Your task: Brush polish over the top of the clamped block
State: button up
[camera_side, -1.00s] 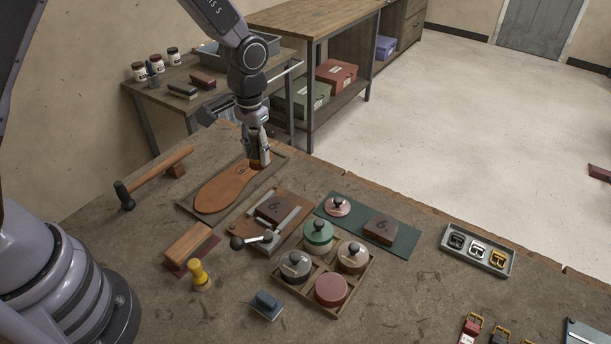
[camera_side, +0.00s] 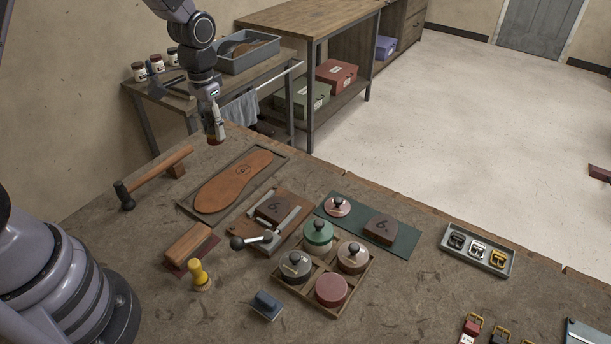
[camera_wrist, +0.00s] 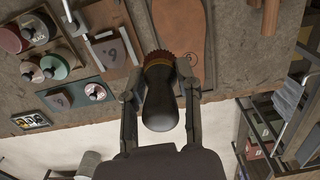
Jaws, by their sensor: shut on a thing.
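The dark brown block (camera_side: 273,207) marked 6 sits in a clamp with a black-knobbed lever (camera_side: 262,238), on a wooden board. It also shows in the wrist view (camera_wrist: 116,49), up and left of my gripper. My gripper (camera_side: 215,128) is shut on a brush (camera_wrist: 160,100) with a dark rounded handle and reddish-brown bristles. It holds the brush in the air past the far end of the sole tray, well away from the clamped block. An open red pot (camera_side: 331,289) stands in a wooden rack among lidded pots; its surface is red.
A leather sole (camera_side: 233,181) lies in a tray beside the clamp. A second block (camera_side: 379,229) and a loose lid (camera_side: 338,205) lie on a green mat. A hammer (camera_side: 153,176), a yellow-handled tool (camera_side: 199,275) and a buckle tray (camera_side: 479,261) stand around.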

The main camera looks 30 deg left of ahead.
send_over(286, 200)
jog(key=a, duration=0.1)
notch_tip(286, 200, down, 8)
jog(key=r, duration=0.1)
jog(key=shift+w+f, duration=0.15)
jog(key=shift+f, duration=1.65)
jog(key=shift+w+f, duration=0.1)
jog(key=shift+f, duration=1.65)
jog(key=shift+s+f, duration=0.4)
jog(key=shift+f, duration=0.1)
jog(key=shift+s+a+f, duration=0.1)
jog(key=shift+s+a, duration=0.05)
jog(key=shift+s, duration=2.9)
jog(key=shift+w, duration=3.3)
jog(key=shift+w+d, duration=0.25)
jog(key=shift+d, duration=0.05)
jog(key=shift+s+d, duration=0.35)
jog(key=shift+s, duration=0.15)
jog(key=shift+s+a, duration=0.1)
jog(key=shift+s, duration=2.9)
jog(key=shift+w, duration=3.5)
notch_tip(286, 200, up, 8)
jog(key=shift+s, duration=0.1)
